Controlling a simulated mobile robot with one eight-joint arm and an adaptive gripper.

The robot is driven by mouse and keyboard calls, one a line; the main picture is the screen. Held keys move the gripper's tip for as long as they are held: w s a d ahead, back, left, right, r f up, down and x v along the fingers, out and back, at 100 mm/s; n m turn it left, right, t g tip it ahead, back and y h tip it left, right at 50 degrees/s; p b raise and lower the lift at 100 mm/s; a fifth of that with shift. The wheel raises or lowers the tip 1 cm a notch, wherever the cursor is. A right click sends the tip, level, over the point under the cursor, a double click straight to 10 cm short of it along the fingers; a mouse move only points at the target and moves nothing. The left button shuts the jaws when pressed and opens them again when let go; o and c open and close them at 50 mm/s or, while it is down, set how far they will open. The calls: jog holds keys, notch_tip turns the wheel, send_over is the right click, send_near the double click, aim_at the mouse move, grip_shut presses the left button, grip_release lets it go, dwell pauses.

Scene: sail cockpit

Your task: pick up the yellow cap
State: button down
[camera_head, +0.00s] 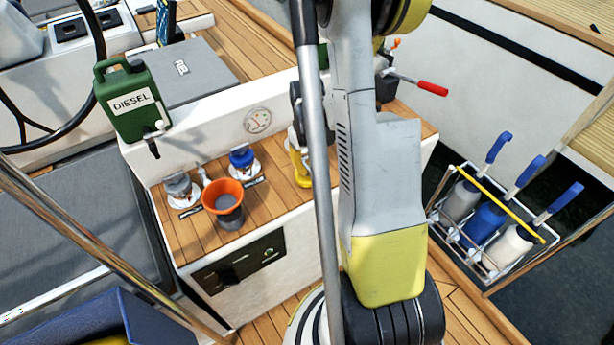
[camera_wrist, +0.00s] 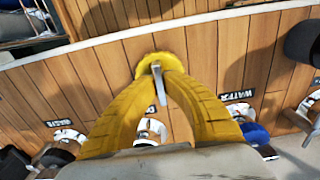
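The yellow cap (camera_wrist: 150,64) is a small round disc with an upright grey tab (camera_wrist: 159,84), at the tips of my gripper's yellow fingers in the wrist view. My gripper (camera_wrist: 158,80) has its fingertips closed in on both sides of that tab. In the head view my gripper (camera_head: 301,178) points down over the wooden ledge (camera_head: 268,200); my arm and a metal pole hide part of it, and I cannot make out the cap there. A white deck fitting (camera_wrist: 150,131) shows between the fingers. I cannot tell whether the cap touches the wood.
A green diesel can (camera_head: 130,100) is at left. The metal pole (camera_head: 317,160) stands close by. A bottle rack (camera_head: 490,215) is right.

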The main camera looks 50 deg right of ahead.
dwell(0.4)
jog(key=shift+r+p, duration=0.3)
jog(key=shift+r, duration=0.15)
jog(key=r, duration=0.1)
jog(key=r+p, duration=0.2)
jog(key=r, duration=0.1)
jog(key=shift+s+d, duration=0.15)
jog(key=shift+s, duration=0.1)
jog(key=s+d+r+p, duration=0.5)
jog(key=s+d+r, duration=0.1)
jog(key=s+r, duration=0.3)
jog(key=shift+p, duration=0.4)
jog(key=shift+s+d, duration=0.1)
